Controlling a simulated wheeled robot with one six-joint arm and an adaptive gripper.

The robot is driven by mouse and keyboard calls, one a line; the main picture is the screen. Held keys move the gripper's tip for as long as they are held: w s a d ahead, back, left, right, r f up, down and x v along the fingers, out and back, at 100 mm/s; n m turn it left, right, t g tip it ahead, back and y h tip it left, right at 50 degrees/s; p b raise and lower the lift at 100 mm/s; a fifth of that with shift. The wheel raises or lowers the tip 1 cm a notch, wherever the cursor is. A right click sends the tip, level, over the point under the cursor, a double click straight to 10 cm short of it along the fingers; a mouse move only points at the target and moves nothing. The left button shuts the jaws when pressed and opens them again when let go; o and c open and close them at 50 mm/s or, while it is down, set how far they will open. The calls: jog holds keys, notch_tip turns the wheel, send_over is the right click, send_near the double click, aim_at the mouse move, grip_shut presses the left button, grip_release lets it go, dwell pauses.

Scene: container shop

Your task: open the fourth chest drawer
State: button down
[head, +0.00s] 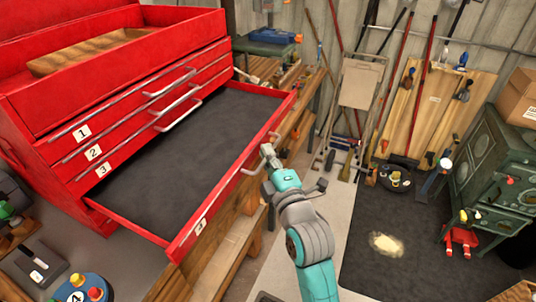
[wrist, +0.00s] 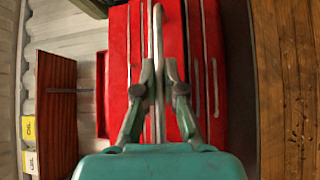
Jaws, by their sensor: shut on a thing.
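The red tool chest (head: 45,125) stands at the left in the head view, with drawers labelled 1, 2 and 3 shut. The fourth drawer (head: 222,193) is pulled far out, and its dark-lined inside looks empty. My gripper (head: 266,154) is at the drawer's front, shut on its silver handle (head: 254,170). In the wrist view the fingers of my gripper (wrist: 157,75) close around a thin silver bar, with the red chest (wrist: 118,50) beyond. The fingers hide part of the handle.
A wooden workbench (head: 232,250) runs below and beside the drawer. A wooden tray (head: 95,52) sits in the chest top. A green stove (head: 495,165) and a dark mat (head: 395,265) are at the right. Long tools lean on the back wall. Grey floor shows right of the bench.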

jog(key=c, duration=1.3)
grip_release()
jog(key=shift+o, duration=0.2)
jog(key=shift+s, duration=0.1)
jog(key=v, duration=1.1)
jog(key=shift+s+d, duration=0.15)
jog(key=shift+s, duration=0.2)
